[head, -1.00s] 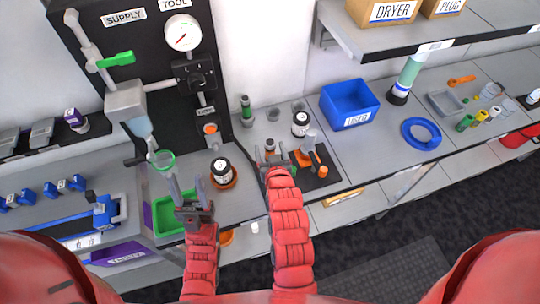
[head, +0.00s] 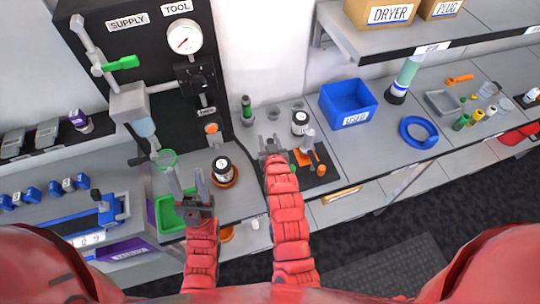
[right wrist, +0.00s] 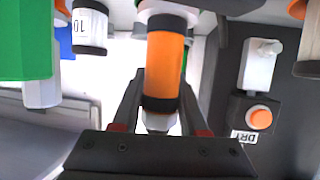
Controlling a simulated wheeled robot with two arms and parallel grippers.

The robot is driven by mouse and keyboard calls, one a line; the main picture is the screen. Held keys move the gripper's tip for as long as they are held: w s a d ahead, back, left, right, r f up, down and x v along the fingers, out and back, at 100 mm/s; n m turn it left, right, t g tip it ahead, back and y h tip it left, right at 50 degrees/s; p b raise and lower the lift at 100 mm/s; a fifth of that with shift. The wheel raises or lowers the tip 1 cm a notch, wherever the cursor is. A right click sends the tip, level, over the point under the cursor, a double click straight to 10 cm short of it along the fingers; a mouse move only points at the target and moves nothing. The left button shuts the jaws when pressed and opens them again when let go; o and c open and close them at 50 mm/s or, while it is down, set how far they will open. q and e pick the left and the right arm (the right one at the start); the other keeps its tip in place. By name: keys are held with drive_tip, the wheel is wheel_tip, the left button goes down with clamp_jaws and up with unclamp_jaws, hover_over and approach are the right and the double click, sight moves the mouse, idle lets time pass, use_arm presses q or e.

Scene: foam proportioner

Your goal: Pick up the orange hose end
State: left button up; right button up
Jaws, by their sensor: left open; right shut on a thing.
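In the right wrist view, an orange cylinder with dark bands (right wrist: 165,65), which looks like the orange hose end, stands between the fingers of my right gripper (right wrist: 160,98). The gripper is shut on it. A pale tip shows below its lower band. In the head view, my right gripper (head: 271,147) is over the bench beside the dark tool mat, and the held piece is hidden there. My left gripper (head: 188,184) is open and empty, near the green tray (head: 168,214) and the black-lidded jar (head: 222,167).
The black panel (head: 150,50) with a gauge (head: 184,37) stands at the back left. A white jar (head: 300,121), a dark mat (head: 322,176) with orange pieces and a blue bin (head: 348,103) are right of my right gripper. A blue ring (head: 418,132) lies farther right.

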clamp_jaws()
idle(0.9)
